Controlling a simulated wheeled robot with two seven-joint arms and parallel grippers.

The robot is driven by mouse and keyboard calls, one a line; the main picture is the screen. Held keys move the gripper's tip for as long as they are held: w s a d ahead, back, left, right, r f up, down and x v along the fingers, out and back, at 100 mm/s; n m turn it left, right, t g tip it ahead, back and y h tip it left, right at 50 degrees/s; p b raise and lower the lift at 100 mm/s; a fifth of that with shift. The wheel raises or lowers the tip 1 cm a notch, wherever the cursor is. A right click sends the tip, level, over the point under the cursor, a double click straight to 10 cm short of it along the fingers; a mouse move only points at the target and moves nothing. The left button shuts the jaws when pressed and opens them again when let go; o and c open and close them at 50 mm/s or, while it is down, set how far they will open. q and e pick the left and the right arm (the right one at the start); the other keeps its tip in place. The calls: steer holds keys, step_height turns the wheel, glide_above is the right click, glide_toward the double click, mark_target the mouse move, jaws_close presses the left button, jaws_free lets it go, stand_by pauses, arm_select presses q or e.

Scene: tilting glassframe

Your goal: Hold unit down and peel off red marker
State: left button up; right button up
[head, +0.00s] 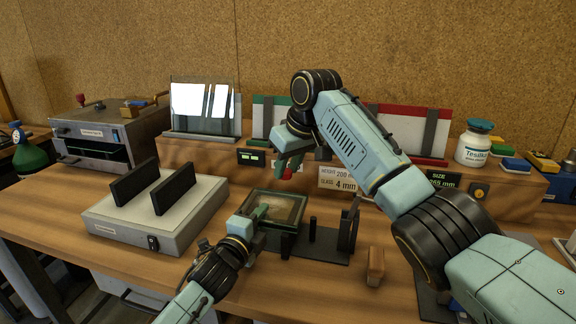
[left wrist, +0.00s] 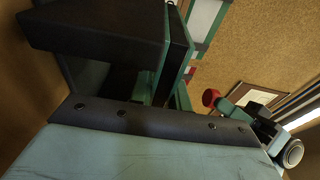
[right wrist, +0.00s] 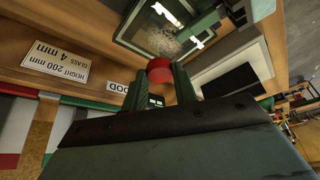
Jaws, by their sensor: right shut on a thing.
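The unit (head: 290,207) is a small green-framed glass pane, lying in a dark fixture in the middle of the bench; it also shows in the right wrist view (right wrist: 150,35). My left gripper (head: 262,213) is at the unit's left side, its fingers over the frame edge. I cannot tell if its jaws are open. The round red marker (right wrist: 160,70) is between the fingertips of my right gripper (right wrist: 161,78), which is shut on it. In the head view the marker (head: 287,173) appears above and behind the unit, apart from it.
A pale base with two black uprights (head: 160,207) stands left. The dark fixture plate (head: 318,248) has black posts right of the unit. A wooden block (head: 375,266) lies further right. Behind are a raised shelf with glass panes (head: 203,107), size signs and a white jar (head: 477,143).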

arm_select(q)
steer(key=o, duration=0.5)
steer(key=shift+o, duration=0.2)
steer(key=shift+s, duration=0.1)
